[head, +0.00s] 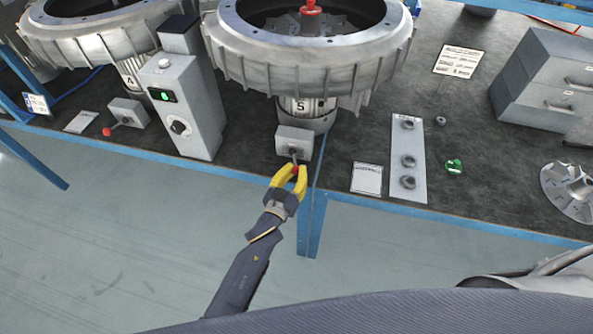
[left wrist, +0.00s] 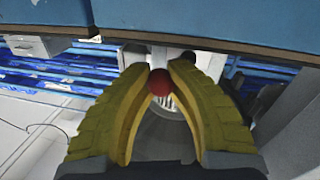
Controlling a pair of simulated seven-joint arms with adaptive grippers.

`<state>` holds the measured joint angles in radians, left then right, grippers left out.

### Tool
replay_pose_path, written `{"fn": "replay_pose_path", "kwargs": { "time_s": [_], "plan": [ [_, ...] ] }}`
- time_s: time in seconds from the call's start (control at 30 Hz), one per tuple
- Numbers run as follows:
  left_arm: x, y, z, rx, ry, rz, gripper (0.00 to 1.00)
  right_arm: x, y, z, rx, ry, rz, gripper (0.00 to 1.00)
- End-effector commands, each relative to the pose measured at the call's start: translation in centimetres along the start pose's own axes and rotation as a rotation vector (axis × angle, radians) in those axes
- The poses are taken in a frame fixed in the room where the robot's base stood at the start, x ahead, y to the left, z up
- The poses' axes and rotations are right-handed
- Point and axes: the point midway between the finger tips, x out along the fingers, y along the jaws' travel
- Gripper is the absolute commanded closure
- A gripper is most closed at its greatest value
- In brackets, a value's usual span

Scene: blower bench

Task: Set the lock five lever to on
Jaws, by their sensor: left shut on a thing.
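The lock five lever box (head: 294,141) is a small grey box on the bench, below the blower marked 5 (head: 300,105). Its short lever comes out of the front face and ends in a red knob (head: 295,169), pointing toward the bench's front edge. My left gripper (head: 291,172) has yellow fingers shut on the red knob. In the left wrist view, the red knob (left wrist: 160,83) sits between the fingertips of my left gripper (left wrist: 160,76). The fingers partly hide the knob in the head view. Any on or off marking is too small to read. My right gripper is not in view.
Left of the box stands a grey control cabinet (head: 184,108) with a green display. A second lever box (head: 128,111) with a red knob (head: 107,131) is farther left. A switch panel (head: 408,150) and a white card (head: 367,178) lie to the right. Floor in front is clear.

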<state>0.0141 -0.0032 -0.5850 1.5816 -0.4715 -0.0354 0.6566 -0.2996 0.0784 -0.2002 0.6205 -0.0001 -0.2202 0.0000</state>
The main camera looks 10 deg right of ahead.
Motion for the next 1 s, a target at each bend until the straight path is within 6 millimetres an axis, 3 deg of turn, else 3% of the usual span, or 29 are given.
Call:
{"fn": "replay_pose_path", "kwargs": {
  "time_s": [0.1, 0.13, 0.4, 0.77, 1.0],
  "plan": [
    [0.3, 0.2, -0.8, -0.003, 0.017, 0.006, 1.0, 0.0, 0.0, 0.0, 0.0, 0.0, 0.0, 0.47],
    [0.3, 0.2, -0.8, -0.004, 0.017, 0.006, 0.82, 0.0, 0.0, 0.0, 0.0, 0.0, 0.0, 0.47],
    [0.1, 0.1, -0.5, -0.002, 0.009, 0.004, 0.51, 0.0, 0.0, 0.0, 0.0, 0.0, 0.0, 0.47],
    [-0.5, 0.1, -0.2, -0.001, 0.004, 0.002, 0.49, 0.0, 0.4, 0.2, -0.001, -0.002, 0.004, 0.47],
    [-3.9, 0.1, -0.1, -0.003, 0.003, 0.002, 0.49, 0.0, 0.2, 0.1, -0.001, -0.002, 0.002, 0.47]
  ]
}}
